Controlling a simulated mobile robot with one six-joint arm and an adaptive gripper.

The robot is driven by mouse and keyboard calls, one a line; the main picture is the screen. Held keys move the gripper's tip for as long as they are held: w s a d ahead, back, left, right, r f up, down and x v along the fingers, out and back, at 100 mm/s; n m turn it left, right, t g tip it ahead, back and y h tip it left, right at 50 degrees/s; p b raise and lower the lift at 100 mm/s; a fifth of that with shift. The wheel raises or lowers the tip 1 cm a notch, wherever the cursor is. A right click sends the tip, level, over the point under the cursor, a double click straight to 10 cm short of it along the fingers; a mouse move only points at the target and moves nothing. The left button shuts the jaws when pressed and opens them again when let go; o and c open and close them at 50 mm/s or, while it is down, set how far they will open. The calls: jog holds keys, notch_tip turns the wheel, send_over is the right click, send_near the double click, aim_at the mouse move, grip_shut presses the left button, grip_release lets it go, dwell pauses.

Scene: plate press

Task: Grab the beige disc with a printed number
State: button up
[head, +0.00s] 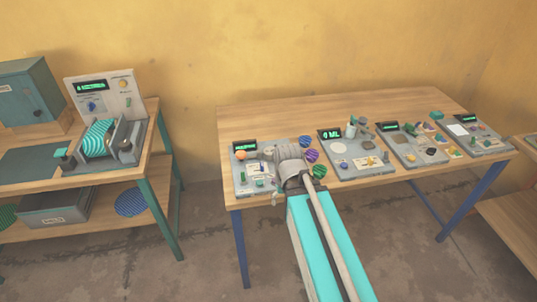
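My arm reaches from the bottom of the head view to the leftmost device on the right table. My gripper (283,158) is over that device, and its fingers are too small and hidden to tell open from shut. A plain pale beige round spot (340,147) lies on the second device panel, but no printed number can be read on it. I cannot tell whether it is a loose disc. No other beige disc can be made out, and part of the first device is hidden behind my wrist.
Blue, purple and green striped discs (312,155) stand right of my gripper. Several grey device panels (415,155) fill the table (270,108); its back strip is clear. A press (104,110) with a teal striped disc (97,140) stands on the left bench.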

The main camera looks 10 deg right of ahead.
jog(key=w+r+m+p, duration=0.2)
jog(key=w+m, duration=0.3)
jog(key=w, duration=0.2)
jog(key=w+r+m+p, duration=0.3)
jog(key=w+m, duration=0.1)
jog(key=w, duration=0.3)
notch_tip(320, 180, up, 4)
jog(key=m+p, duration=0.4)
jog(key=m, duration=0.8)
send_over(270, 151)
jog(key=shift+a, duration=0.15)
notch_tip(270, 151, down, 9)
jog(key=b, duration=0.8)
jog(key=shift+r+b, duration=0.2)
jog(key=shift+b, duration=0.15)
jog(key=shift+f, duration=0.1)
jog(key=shift+f+b, duration=2.5)
jog(key=shift+b, duration=0.1)
